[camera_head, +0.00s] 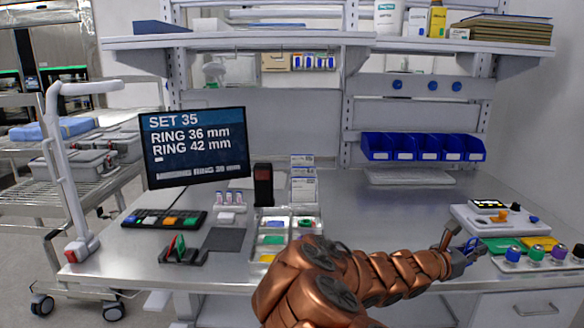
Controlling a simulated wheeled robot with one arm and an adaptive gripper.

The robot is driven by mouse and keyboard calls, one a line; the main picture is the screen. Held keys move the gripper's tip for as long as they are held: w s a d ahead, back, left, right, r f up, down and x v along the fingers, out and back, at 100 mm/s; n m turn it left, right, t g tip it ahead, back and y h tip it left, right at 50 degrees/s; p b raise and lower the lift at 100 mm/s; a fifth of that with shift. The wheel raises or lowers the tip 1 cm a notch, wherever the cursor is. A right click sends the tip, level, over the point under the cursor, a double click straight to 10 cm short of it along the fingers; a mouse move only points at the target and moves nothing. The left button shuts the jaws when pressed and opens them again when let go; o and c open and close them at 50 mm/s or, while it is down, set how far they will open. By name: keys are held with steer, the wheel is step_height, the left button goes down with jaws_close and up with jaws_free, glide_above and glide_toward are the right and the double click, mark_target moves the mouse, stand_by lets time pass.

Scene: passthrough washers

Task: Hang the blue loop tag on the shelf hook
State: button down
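My copper-coloured arm reaches to the right across the front of the bench, and my gripper (464,250) is small in view at its end. A small blue loop shape (473,244), probably the loop tag, shows right at the fingertips. I cannot tell whether the fingers are closed on it or only beside it. No shelf hook can be made out clearly; round blue knobs (397,85) sit on the grey rail under the upper right shelf (400,44), and their exact shape is too small to tell.
A white device (470,222) and several coloured-capped jars (513,253) crowd the area by my gripper. Blue bins (405,148) line the back right. A monitor (195,147) and trays (270,240) stand at left and centre. The bench right of centre is mostly clear.

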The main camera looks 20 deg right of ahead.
steer(key=shift+a+f, duration=0.25)
steer(key=shift+a, duration=0.15)
steer(key=w+a+f+n+t+y, duration=0.1)
steer(key=w+a+f, duration=0.4)
steer(key=a, duration=0.9)
steer(key=w+a+f+n+t+y, duration=0.1)
steer(key=w+a+f+n+t, duration=0.3)
steer(key=w+a, duration=0.6)
steer(key=w+a+f+n+t+y, duration=0.1)
steer(key=w+a+f+t, duration=0.5)
steer(key=a, duration=1.2)
steer(key=shift+w+n+y, duration=0.4)
steer(key=shift+w+n, duration=0.3)
steer(key=shift+n, duration=0.1)
steer(key=shift+a+f, duration=0.1)
steer(key=shift+f, duration=0.15)
